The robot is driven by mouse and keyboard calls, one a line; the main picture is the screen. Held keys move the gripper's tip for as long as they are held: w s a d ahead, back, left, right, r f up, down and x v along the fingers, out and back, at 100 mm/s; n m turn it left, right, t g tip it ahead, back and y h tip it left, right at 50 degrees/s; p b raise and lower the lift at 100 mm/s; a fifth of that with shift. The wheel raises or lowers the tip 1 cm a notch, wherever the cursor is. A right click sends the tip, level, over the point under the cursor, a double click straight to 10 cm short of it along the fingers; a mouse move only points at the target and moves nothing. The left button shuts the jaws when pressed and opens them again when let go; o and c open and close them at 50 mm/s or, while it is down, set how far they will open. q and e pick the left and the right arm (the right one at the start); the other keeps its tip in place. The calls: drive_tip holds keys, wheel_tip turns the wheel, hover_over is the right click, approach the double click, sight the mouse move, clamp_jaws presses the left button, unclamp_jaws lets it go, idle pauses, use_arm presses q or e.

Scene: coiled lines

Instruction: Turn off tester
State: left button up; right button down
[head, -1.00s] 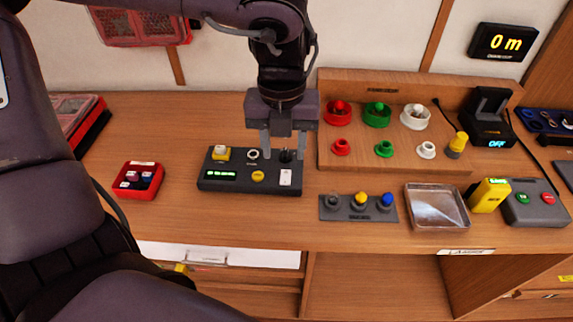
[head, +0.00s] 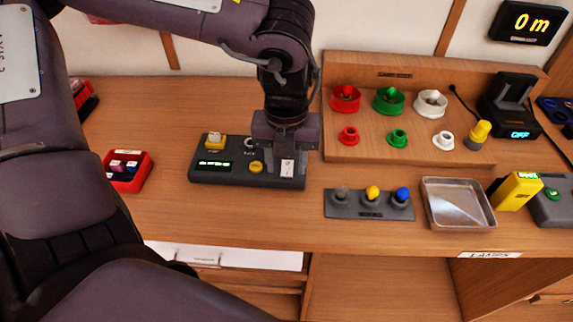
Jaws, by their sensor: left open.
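The tester (head: 225,178) is a dark grey box on the table, left of the wooden rack. It has a lit green display (head: 214,163), a round yellow button (head: 256,167), a yellow-based part with a white top (head: 215,141), and a white rocker switch (head: 287,170) at its right end. My left gripper (head: 287,156) points down over the right end of the tester, just behind and above the rocker switch. It is open with nothing seen between its fingers. It hides the black knob area, and I cannot tell whether it touches the switch. My right gripper is not in view.
A wooden rack (head: 345,66) with red, green and white cups stands to the right. In front are a grey holder (head: 369,213) with coloured knobs and a metal tray (head: 457,195). A red box (head: 127,172) sits at left. The table before the tester is clear.

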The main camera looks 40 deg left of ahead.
sight(287, 164)
use_arm(q)
drive_tip(key=shift+f, duration=1)
drive_tip(key=shift+c, duration=0.4)
clamp_jaws()
drive_tip(key=shift+w+a+r+g+h, duration=0.1)
drive_tip(key=shift+w+g+h, duration=0.2)
drive_tip(key=shift+g, duration=0.35)
drive_tip(key=shift+w+a+r+g+h, duration=0.1)
drive_tip(key=shift+g+h, duration=0.3)
drive_tip(key=shift+g, duration=0.25)
drive_tip(key=shift+o, duration=0.4)
unclamp_jaws()
drive_tip(key=v, duration=0.7)
drive_tip(key=shift+r, duration=0.35)
